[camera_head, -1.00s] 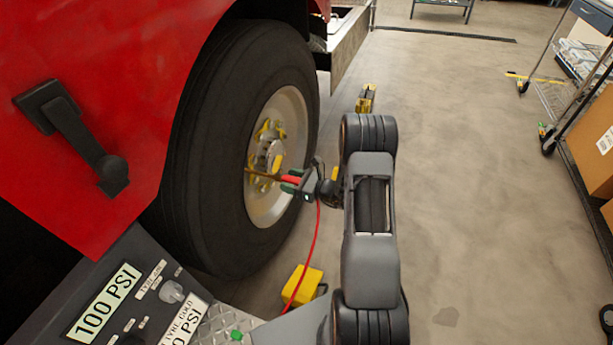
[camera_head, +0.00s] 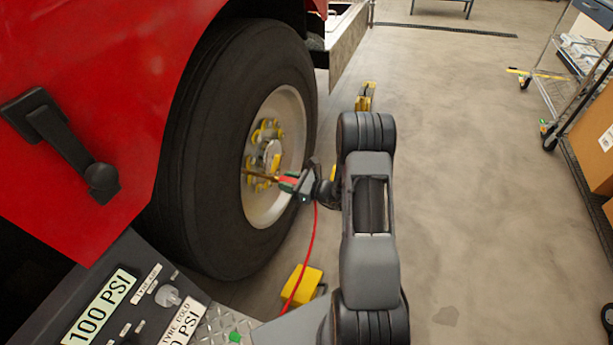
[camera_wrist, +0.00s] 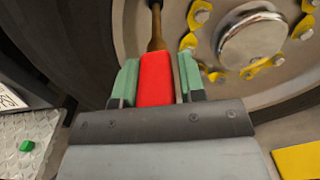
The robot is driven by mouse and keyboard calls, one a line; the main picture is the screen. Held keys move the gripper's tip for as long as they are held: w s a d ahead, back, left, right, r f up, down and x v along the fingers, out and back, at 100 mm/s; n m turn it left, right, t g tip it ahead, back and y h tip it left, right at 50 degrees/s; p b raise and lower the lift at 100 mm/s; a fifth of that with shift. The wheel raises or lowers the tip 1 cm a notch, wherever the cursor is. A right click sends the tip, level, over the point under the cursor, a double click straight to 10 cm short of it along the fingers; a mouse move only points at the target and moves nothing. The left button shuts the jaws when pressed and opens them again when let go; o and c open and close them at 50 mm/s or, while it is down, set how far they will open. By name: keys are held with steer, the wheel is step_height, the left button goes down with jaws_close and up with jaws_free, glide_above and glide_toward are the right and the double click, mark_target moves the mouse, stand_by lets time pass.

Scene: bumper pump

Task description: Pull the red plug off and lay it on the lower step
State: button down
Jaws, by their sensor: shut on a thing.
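The red plug (camera_wrist: 156,80) sits between the green-padded fingers of my gripper (camera_wrist: 157,84), which is shut on it. A brass stem (camera_wrist: 156,28) runs from the plug's far end towards the wheel. Plug and stem look in line and still joined. In the head view my gripper (camera_head: 288,182) is beside the wheel hub, and the plug is mostly hidden by the fingers. A red hose (camera_head: 313,245) hangs down from the gripper area. A diamond-plate surface (camera_head: 213,327), probably the lower step, is at the bottom left with a small green piece on it.
The large black tyre (camera_head: 220,150) and its pale rim with yellow nut markers are close to my gripper. A yellow block (camera_head: 302,283) lies on the floor below. A panel marked 100 PSI (camera_head: 103,308) is at lower left.

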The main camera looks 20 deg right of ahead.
steer(key=shift+c, duration=1.4)
jaws_free()
steer(key=shift+w+a+r+n+g+y, duration=0.15)
steer(key=shift+w+a+r+y, duration=0.1)
steer(key=shift+a, duration=0.2)
steer(key=shift+w+a+r+n+g+y, duration=0.15)
steer(key=shift+a+r, duration=0.1)
steer(key=shift+a, duration=0.15)
steer(key=shift+s+d, duration=0.1)
steer(key=shift+d, duration=0.15)
steer(key=shift+s+d+f, duration=0.25)
steer(key=shift+s, duration=0.35)
steer(key=p+v, duration=0.1)
steer(key=v, duration=1.3)
steer(key=shift+f+m+h+p, duration=0.2)
steer(key=shift+m+h+p, duration=0.15)
steer(key=shift+m+h, duration=0.05)
steer(key=shift+w, duration=0.15)
